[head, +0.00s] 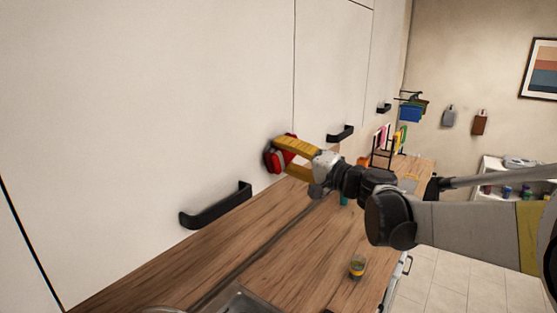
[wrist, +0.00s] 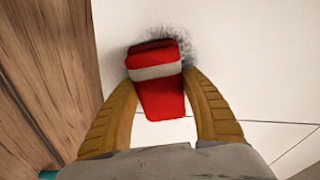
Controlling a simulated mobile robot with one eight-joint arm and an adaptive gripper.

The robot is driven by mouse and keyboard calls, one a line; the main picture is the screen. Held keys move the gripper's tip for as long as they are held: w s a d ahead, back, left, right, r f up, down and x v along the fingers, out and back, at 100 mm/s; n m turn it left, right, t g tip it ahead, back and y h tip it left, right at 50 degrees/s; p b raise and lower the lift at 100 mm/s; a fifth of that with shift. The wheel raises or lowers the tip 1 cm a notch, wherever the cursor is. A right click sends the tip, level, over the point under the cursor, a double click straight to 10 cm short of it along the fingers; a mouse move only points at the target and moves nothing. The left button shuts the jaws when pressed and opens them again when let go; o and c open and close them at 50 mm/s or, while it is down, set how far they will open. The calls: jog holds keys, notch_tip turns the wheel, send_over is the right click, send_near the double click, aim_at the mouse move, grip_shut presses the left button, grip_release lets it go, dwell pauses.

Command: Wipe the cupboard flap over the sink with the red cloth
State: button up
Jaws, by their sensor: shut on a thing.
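The white cupboard flap (head: 150,110) fills the left of the head view, with a black bar handle (head: 215,205) near its lower edge. My gripper (head: 284,152), with yellow fingers, is shut on the red cloth (head: 272,160) near the flap's lower right. The cloth appears to be against the flap face. In the wrist view the red cloth (wrist: 160,95) is a folded pad with a pale band, held between both fingers. A dark grey smudge (wrist: 186,40) shows on the white surface around the cloth's top; the cloth hides part of it. The sink (head: 240,303) is only partly visible.
Below runs a wooden counter and splashback (head: 330,235). A small glass (head: 357,267) stands on the counter. A rack with coloured boards (head: 383,145) is farther back. More black handles (head: 341,133) stick out on the neighbouring doors.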

aim_at(260, 159)
jog(key=shift+w+d, duration=0.15)
jog(key=shift+w, duration=0.05)
jog(key=shift+s+a+r, duration=0.1)
jog(key=shift+s+a, duration=0.65)
jog(key=shift+s, duration=0.25)
jog(key=shift+s+a, duration=0.8)
jog(key=shift+s, duration=0.2)
jog(key=shift+s+a+r, duration=0.1)
jog(key=shift+s+a, duration=0.65)
jog(key=shift+s, duration=0.25)
jog(key=shift+w+d, duration=0.1)
jog(key=shift+w, duration=0.05)
jog(key=shift+w+d+b, duration=0.45)
jog(key=shift+w+d, duration=0.7)
jog(key=shift+w, duration=0.3)
jog(key=shift+w+d+b, duration=0.4)
jog(key=shift+w+d, duration=0.7)
jog(key=shift+w, duration=0.3)
jog(key=shift+s+a, duration=1.2)
jog(key=shift+s, duration=0.3)
jog(key=shift+s+a, duration=1.2)
jog(key=shift+s, duration=0.3)
